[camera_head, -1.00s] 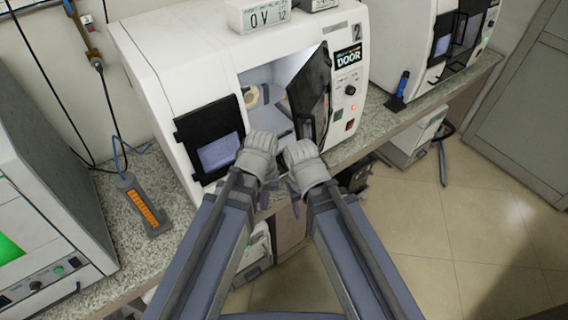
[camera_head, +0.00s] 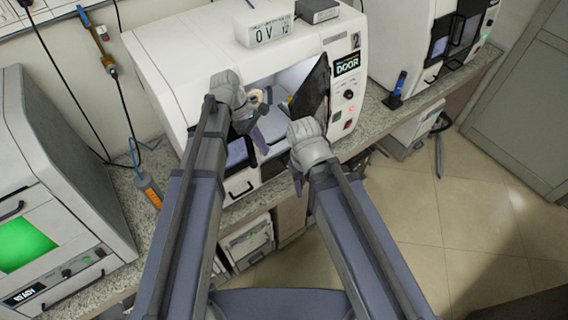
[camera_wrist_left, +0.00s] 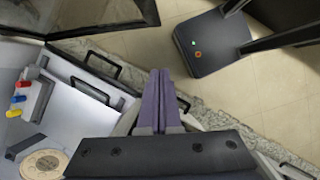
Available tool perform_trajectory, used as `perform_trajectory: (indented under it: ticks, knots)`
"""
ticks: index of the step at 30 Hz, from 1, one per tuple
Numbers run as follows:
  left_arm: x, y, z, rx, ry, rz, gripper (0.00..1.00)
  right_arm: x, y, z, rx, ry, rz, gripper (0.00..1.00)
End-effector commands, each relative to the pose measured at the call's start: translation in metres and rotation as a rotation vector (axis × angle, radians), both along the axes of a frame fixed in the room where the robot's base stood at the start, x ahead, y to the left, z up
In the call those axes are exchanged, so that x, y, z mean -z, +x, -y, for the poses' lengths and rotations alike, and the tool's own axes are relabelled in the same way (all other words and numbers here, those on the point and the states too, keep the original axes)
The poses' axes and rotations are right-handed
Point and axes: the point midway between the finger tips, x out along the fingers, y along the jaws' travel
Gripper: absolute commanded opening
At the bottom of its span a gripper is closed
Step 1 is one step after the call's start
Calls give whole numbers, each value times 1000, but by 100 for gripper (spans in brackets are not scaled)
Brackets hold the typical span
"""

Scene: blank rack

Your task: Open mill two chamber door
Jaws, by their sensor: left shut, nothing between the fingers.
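Mill two (camera_head: 190,55) is a white machine marked 2 with a DOOR display. Its chamber opening (camera_head: 283,85) shows a pale interior. A dark door panel (camera_head: 312,92) stands swung out at the right of the opening. A dark windowed panel (camera_head: 238,152) at the left is partly hidden by my left arm. My left gripper (camera_head: 262,145) is shut and empty in front of the opening; its closed fingers show in the left wrist view (camera_wrist_left: 160,105). That view also shows a dark glass panel (camera_wrist_left: 80,14) at the top. My right gripper (camera_head: 298,182) is lower right of the opening, its jaws unclear.
Coloured knobs (camera_wrist_left: 18,99) and a round disc (camera_wrist_left: 44,163) sit inside the chamber. A granite counter (camera_head: 395,115) carries the mills. Another machine with a green screen (camera_head: 25,245) stands at left, with an orange-marked device (camera_head: 150,190) beside it.

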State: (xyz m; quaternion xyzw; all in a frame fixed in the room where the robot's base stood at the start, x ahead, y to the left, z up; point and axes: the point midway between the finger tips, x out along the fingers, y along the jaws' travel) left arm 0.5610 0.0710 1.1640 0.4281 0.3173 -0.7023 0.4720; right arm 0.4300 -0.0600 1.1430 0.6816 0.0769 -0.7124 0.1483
Motion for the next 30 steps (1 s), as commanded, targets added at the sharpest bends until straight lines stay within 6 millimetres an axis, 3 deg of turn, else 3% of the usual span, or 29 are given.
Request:
perform_trajectory:
  ticks: [22,24,30]
  knots:
    - [97,-20,39,5,0,2,0,96,0,0,-10,-2,2,50]
    - [87,-24,49,7,0,2,0,87,0,0,-10,-2,2,50]
    - [84,-31,69,5,1,2,0,84,0,0,-9,-1,2,50]
